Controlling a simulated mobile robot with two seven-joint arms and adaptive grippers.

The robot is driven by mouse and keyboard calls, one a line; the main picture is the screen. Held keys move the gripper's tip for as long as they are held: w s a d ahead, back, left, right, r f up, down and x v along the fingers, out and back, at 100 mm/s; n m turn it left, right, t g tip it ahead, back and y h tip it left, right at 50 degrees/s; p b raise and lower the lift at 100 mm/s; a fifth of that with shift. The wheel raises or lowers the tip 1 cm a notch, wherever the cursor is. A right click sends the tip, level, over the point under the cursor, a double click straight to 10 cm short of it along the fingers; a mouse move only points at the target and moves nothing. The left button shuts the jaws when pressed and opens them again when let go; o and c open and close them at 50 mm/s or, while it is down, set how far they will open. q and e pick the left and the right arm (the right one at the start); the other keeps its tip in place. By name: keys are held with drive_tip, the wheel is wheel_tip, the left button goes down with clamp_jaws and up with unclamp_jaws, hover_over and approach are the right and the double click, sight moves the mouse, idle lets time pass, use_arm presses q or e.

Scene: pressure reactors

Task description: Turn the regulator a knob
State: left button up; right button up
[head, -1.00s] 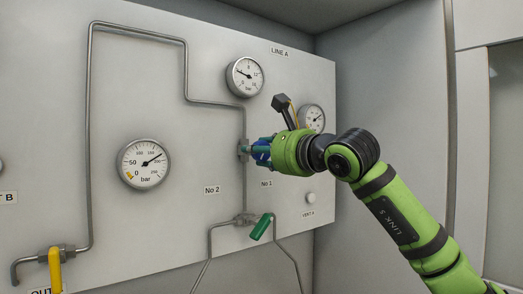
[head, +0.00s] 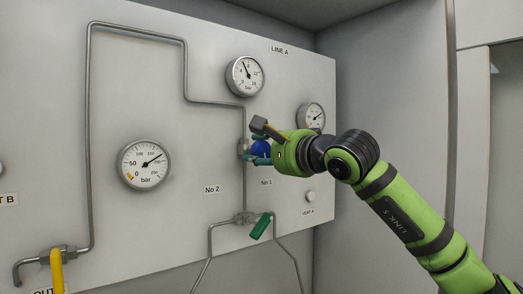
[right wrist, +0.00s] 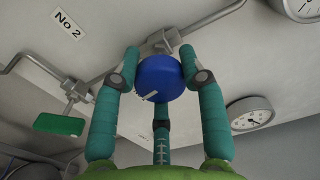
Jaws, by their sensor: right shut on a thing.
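The regulator knob is a blue round knob (head: 261,148) on the panel under the LINE A label, on the vertical pipe. It fills the middle of the right wrist view (right wrist: 160,79), with a small white mark on its face. My right gripper (head: 257,152) has its teal fingers closed around the knob, from both sides and from below in the right wrist view. The gripper hides part of the knob in the head view. The gauge (head: 245,76) above has its needle pointing up and slightly left. My left gripper is not in view.
A green valve handle (head: 260,227) sits below the knob, and a yellow one (head: 57,270) at lower left. A large gauge (head: 144,164) is on the left. A smaller gauge (head: 311,117) and a vent button (head: 310,196) are close to my right wrist.

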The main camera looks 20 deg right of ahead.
idle(0.5)
drive_tip(key=o, duration=1.2)
drive_tip(key=shift+d, duration=0.1)
drive_tip(key=shift+c, duration=0.2)
drive_tip(key=v, duration=1.2)
